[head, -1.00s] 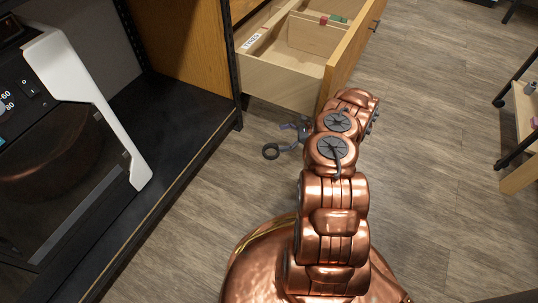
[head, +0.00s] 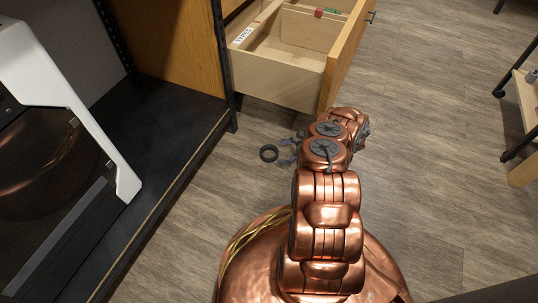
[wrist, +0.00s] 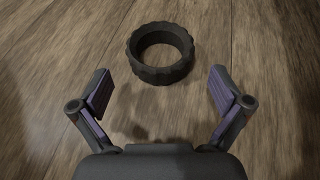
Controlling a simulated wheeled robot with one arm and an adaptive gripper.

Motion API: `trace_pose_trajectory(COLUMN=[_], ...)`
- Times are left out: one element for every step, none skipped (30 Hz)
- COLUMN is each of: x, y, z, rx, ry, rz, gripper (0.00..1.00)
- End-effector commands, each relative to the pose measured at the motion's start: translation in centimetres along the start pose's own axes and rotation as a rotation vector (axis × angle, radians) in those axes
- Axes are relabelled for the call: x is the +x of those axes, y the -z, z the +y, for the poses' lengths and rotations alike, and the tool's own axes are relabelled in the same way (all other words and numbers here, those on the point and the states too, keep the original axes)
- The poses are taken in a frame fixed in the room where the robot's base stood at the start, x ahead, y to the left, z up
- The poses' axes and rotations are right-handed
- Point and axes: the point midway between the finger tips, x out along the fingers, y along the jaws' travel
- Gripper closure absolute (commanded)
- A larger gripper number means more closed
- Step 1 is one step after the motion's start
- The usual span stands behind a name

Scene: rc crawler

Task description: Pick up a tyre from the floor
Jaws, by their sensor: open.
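My arm hides part of the gripper in the head view.
An open wooden drawer (head: 277,78) with a label and a red and a green item stands just behind the tyre. A black shelf unit (head: 160,170) lies to the left. A wheeled wooden rack (head: 522,135) stands at far right. Floor on the right is clear.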

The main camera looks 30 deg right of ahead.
Motion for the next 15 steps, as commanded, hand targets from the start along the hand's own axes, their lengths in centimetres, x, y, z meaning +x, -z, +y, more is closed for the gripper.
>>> trace_pose_trajectory(x=[0.8,1.1,1.6,1.9,2.3,2.8,3.2,3.5,3.9,4.0,4.1,4.1,4.1,4.1,4.1], y=[0.3,0.4,0.4,0.5,0.5,0.5,0.5,0.5,0.4,0.4,0.3,0.3,0.2,0.2,0.2], z=[0.0,0.0,0.0,-0.1,-0.1,-0.1,-0.1,-0.1,-0.1,-0.1,-0.1,-0.1,-0.1,-0.1,-0.1], rx=[0.000,0.000,0.001,0.001,0.001,0.001,0.001,0.001,0.001,0.001,0.001,0.001,0.001,0.001,0.001], ry=[-0.002,-0.001,-0.001,-0.002,-0.002,-0.002,-0.002,-0.001,-0.001,-0.001,0.000,0.000,0.000,0.000,0.000], rz=[-0.002,-0.003,-0.004,-0.004,-0.004,-0.004,-0.004,-0.003,-0.002,-0.002,-0.001,-0.001,-0.001,-0.001,-0.001], gripper=[0.00,0.00,0.00,0.00,0.00,0.00,0.00,0.00,0.00,0.00,0.00,0.00,0.00,0.00,0.00])
